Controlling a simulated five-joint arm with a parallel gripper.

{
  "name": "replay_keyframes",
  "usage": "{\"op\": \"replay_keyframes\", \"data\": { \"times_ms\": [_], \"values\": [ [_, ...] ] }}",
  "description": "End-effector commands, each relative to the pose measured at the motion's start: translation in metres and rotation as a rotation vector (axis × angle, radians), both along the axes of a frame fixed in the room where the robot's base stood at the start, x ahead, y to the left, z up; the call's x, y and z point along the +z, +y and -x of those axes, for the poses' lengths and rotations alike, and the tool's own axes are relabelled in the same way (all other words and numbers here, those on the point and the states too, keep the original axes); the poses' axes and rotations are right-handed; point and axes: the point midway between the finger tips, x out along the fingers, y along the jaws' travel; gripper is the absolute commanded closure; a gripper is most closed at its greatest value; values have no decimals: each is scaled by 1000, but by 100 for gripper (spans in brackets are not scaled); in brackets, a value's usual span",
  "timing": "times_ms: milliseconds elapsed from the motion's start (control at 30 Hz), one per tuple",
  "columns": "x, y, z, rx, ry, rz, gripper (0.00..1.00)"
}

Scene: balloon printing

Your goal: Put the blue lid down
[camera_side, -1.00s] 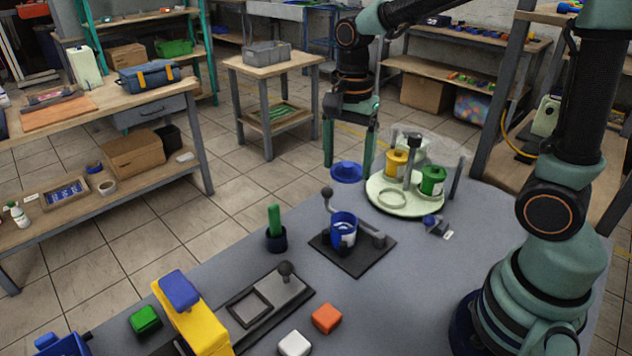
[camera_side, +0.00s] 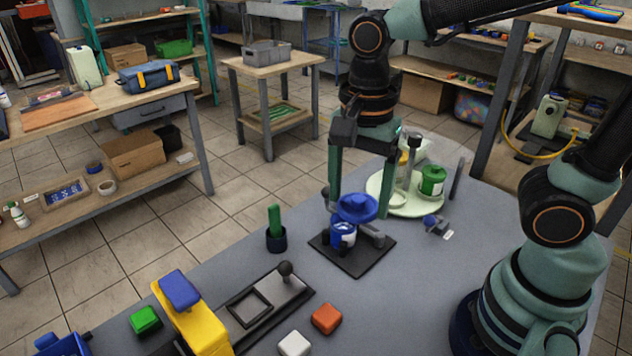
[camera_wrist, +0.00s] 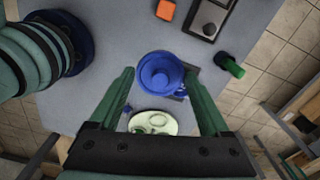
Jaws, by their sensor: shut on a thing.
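My gripper (camera_side: 359,204) points down and is shut on the blue lid (camera_side: 357,209), which is held flat between the two green fingers. The lid is low over the blue pot (camera_side: 342,236) with a white label, which stands in a dark fixture on a black base plate (camera_side: 352,266). In the side view the lid overlaps the pot's top, so I cannot tell whether they touch. In the wrist view the lid (camera_wrist: 160,73) lies between the fingertips and hides most of the pot.
A pale round turntable (camera_side: 412,209) with a green pot (camera_side: 432,181) is behind the fixture. A dark cup with a green stick (camera_side: 275,225) stands to the left. An orange block (camera_side: 327,319) and a white block (camera_side: 294,345) lie in front. Bare table surrounds the fixture.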

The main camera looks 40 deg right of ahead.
Motion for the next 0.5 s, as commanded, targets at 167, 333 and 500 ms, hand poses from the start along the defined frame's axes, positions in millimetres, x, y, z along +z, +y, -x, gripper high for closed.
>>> {"op": "replay_keyframes", "data": {
  "times_ms": [167,333,500],
  "values": [
    [-19,4,9,-1,4,2,70],
    [-59,4,10,-1,9,4,70],
    [-100,3,10,-1,9,4,70]
  ]
}}
